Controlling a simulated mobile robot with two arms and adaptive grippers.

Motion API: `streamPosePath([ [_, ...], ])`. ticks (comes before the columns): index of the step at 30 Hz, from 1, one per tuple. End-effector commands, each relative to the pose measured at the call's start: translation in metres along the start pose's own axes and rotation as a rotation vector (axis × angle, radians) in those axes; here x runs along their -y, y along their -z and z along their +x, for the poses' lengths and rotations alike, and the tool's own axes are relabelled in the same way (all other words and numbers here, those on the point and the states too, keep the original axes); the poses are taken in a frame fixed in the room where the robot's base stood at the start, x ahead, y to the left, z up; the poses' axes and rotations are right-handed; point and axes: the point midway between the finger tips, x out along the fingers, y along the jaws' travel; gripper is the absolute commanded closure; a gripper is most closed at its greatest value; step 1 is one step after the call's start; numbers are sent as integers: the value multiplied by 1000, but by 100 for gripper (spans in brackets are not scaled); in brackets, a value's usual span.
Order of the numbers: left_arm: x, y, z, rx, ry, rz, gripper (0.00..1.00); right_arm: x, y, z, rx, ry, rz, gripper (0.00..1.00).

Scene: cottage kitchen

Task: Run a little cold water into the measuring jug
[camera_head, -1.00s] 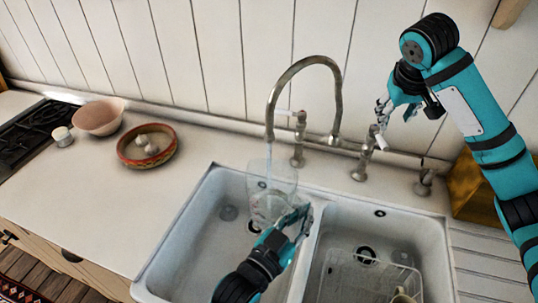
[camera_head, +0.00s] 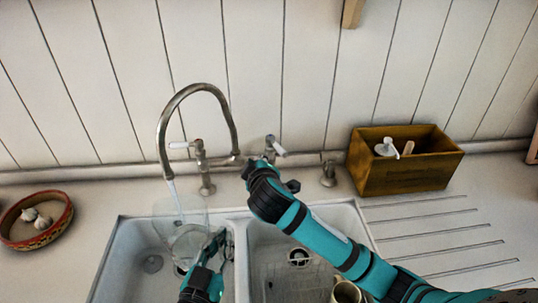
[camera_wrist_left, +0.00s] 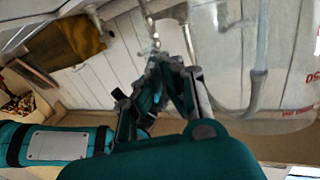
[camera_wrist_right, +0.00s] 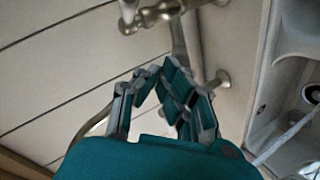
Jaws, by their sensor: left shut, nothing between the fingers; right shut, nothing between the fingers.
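The clear measuring jug (camera_head: 183,238) is in the left sink basin under the spout of the curved tap (camera_head: 161,135). A thin pale stream (camera_head: 175,195) falls from the spout into the jug. My left gripper (camera_head: 217,243) is shut at the jug's right side; I cannot tell whether it touches the handle. The jug also fills the right of the left wrist view (camera_wrist_left: 262,55), with red print. My right gripper (camera_head: 262,170) is shut in front of the right tap valve, below its white lever (camera_head: 276,146). The left white lever (camera_head: 181,145) points left. The jug's water level is unclear.
A wooden box (camera_head: 405,175) with a white pump bottle (camera_head: 388,148) stands right of the taps. The right basin (camera_head: 285,250) holds a rack and a cream mug (camera_head: 345,292). A bowl with garlic (camera_head: 45,232) sits at left. The grooved drainer is clear.

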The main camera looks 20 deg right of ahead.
Motion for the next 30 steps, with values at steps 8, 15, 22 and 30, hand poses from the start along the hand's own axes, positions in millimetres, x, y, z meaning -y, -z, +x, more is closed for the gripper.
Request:
streamPosePath([
  [8,0,3,0,-6,1,2,100,15,-13,-55,-139,-242,-327,100],
  [15,0,2,0,-6,1,2,100,12,-13,-67,-159,-317,-431,100],
  [22,0,2,0,-6,1,2,100,1,-4,-31,-158,-321,-434,100],
  [30,0,2,0,-6,1,2,100,-15,8,23,-158,-319,-431,100],
])
